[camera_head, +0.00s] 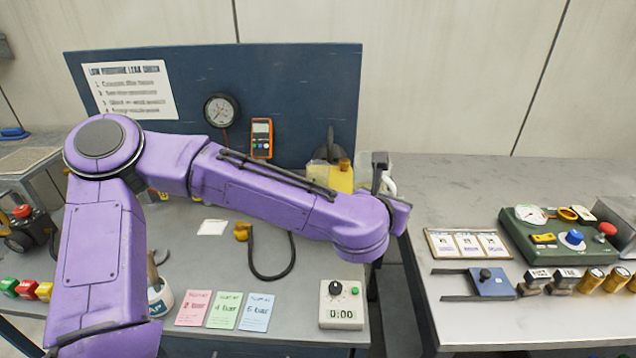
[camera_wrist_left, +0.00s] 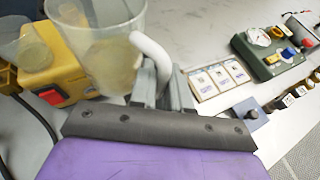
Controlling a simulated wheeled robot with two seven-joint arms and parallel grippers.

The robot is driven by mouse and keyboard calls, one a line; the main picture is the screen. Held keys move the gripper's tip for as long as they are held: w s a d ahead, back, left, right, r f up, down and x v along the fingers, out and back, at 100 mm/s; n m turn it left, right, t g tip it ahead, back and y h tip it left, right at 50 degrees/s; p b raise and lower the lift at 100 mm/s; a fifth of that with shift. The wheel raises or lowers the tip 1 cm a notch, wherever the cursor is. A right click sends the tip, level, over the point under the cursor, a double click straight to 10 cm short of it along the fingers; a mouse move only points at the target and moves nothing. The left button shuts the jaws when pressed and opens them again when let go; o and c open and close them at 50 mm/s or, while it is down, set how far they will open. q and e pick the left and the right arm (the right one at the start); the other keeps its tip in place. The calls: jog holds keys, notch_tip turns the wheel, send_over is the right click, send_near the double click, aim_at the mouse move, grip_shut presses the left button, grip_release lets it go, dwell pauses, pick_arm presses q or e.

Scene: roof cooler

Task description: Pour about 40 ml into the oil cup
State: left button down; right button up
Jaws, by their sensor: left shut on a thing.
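My left gripper (camera_wrist_left: 165,85) is shut on the white handle (camera_wrist_left: 152,52) of a clear jug (camera_wrist_left: 105,40) with some pale yellowish liquid low inside. In the head view my left gripper (camera_head: 381,175) shows at the end of the purple arm, with the jug mostly hidden behind it. A small clear cup (camera_wrist_left: 32,50), probably the oil cup, sits on a yellow pump-like unit (camera_wrist_left: 62,68) with a red switch. The jug is just right of this cup in the wrist view, apart from it or overlapping; I cannot tell. The yellow unit (camera_head: 336,178) is partly hidden by my arm in the head view.
A blue board (camera_head: 290,80) with a gauge (camera_head: 221,110) and an orange meter (camera_head: 262,138) stands behind. A black hose (camera_head: 270,277), coloured cards (camera_head: 223,310) and a timer box (camera_head: 342,304) lie in front. The right table (camera_head: 450,190) carries a green case (camera_head: 550,240).

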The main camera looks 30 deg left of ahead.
pick_arm(q)
jog(key=n+y+b, duration=0.2)
jog(key=y+b, duration=0.1)
jog(key=w+n+g+y+b, duration=0.1)
jog(key=n+b, duration=0.1)
jog(key=shift+a+r+y, duration=0.3)
jog(key=shift+a+r, duration=0.05)
jog(key=shift+r, duration=0.05)
jog(key=shift+a+r, duration=0.1)
pick_arm(e)
notch_tip(320, 180, down, 7)
jog(key=shift+w+r, duration=0.15)
jog(key=shift+r, duration=0.05)
pick_arm(q)
jog(key=shift+r, duration=0.1)
pick_arm(e)
jog(key=shift+a+r, duration=0.1)
jog(key=shift+r, duration=0.05)
